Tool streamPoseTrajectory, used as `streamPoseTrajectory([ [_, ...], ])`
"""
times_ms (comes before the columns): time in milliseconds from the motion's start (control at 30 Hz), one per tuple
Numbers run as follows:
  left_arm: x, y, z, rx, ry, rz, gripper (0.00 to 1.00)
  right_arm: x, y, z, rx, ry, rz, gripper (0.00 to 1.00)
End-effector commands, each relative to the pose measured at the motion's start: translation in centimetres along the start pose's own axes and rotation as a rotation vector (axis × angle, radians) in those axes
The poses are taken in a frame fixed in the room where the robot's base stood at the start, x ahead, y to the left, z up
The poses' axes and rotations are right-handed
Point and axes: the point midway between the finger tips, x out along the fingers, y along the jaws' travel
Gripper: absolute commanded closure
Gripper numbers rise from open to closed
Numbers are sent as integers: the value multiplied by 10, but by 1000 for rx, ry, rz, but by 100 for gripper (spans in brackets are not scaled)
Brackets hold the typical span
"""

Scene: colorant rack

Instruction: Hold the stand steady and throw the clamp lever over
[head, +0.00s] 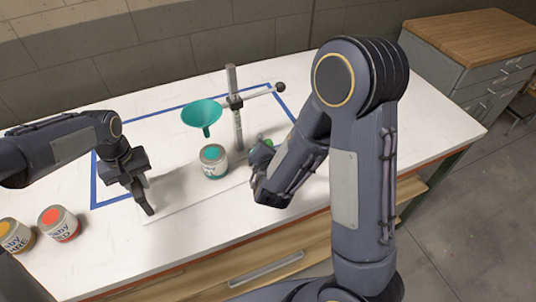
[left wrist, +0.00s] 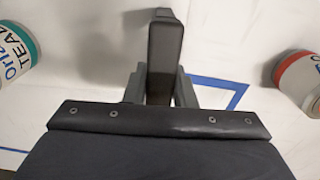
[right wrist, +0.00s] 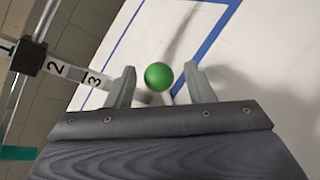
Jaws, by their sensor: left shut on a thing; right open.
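The metal stand post (head: 237,125) rises from the white table and carries a dark clamp block (head: 235,102) and a teal funnel (head: 203,112). A green ball knob (head: 268,142) shows beside my right gripper (head: 260,163). In the right wrist view the green knob (right wrist: 158,76) appears between the two open fingers; I cannot tell whether they touch it. The numbered post (right wrist: 75,75) and clamp block (right wrist: 28,57) are at upper left. My left gripper (head: 147,195) is shut on a dark bar (left wrist: 164,60), left of the stand. How the bar joins the stand is unclear.
A teal-labelled can (head: 214,168) stands under the funnel. Red (head: 62,229) and orange (head: 15,238) cans stand at the front left. Blue tape (head: 104,190) marks the white table (head: 370,85). My right arm covers part of the table's right side.

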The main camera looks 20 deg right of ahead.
Motion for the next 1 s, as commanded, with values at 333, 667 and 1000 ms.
streamPoseTrajectory([
  [333,0,0,0,-2,0,1,100,-73,0,0,0,3,3,52],
  [667,0,0,0,-1,0,2,100,-107,-1,0,-1,2,-2,52],
  [1000,0,1,0,0,0,2,65,-108,-2,0,-1,1,-4,52],
])
